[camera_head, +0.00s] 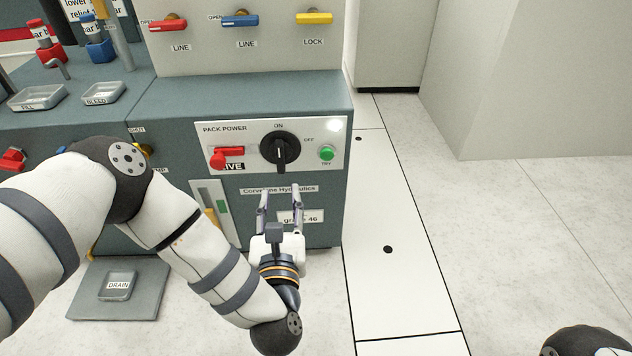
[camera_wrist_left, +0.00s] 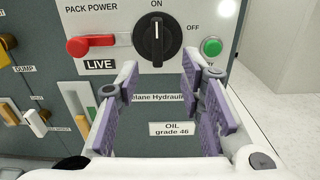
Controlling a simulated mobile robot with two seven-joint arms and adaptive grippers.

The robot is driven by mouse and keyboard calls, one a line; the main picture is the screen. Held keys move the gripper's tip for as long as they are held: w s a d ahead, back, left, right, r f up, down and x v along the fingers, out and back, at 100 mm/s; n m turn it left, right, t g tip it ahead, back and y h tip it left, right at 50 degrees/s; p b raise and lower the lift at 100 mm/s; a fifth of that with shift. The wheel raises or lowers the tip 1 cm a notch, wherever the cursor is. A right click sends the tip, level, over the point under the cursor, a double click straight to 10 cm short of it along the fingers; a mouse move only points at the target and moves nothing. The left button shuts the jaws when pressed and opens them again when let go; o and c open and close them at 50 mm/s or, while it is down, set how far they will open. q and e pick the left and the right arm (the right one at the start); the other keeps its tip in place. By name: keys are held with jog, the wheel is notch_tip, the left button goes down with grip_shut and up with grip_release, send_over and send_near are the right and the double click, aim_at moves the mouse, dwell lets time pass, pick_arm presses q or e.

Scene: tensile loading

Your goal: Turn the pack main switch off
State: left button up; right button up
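The pack main switch is a black rotary knob (camera_head: 280,150) on the white PACK POWER panel (camera_head: 334,126). In the left wrist view the knob (camera_wrist_left: 157,42) has its white pointer line upright, toward the ON mark; OFF is to its upper right. My left gripper (camera_head: 280,192) is just below the panel, fingers pointing up at the knob, spread apart and empty. In the left wrist view its purple-padded fingers (camera_wrist_left: 158,88) stand open below the knob, apart from it. My right gripper is not in view.
A red lever (camera_head: 228,155) above a LIVE label is left of the knob; a green TRY button (camera_head: 327,153) is right. Red, blue and yellow (camera_head: 314,18) valve handles are above. A DRAIN tray (camera_head: 118,287) lies lower left. Floor right of the cabinet is clear.

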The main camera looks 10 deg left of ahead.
aim_at(280, 157)
pick_arm(q)
jog(key=b+x, duration=0.1)
jog(key=x, duration=0.4)
jog(key=b+x, duration=0.2)
jog(key=x, duration=0.4)
jog(key=shift+s+a+r, duration=0.1)
jog(key=shift+s+a, duration=0.05)
jog(key=shift+a, duration=0.1)
jog(key=shift+w+a+r, duration=0.15)
jog(key=shift+w, duration=0.4)
grip_shut()
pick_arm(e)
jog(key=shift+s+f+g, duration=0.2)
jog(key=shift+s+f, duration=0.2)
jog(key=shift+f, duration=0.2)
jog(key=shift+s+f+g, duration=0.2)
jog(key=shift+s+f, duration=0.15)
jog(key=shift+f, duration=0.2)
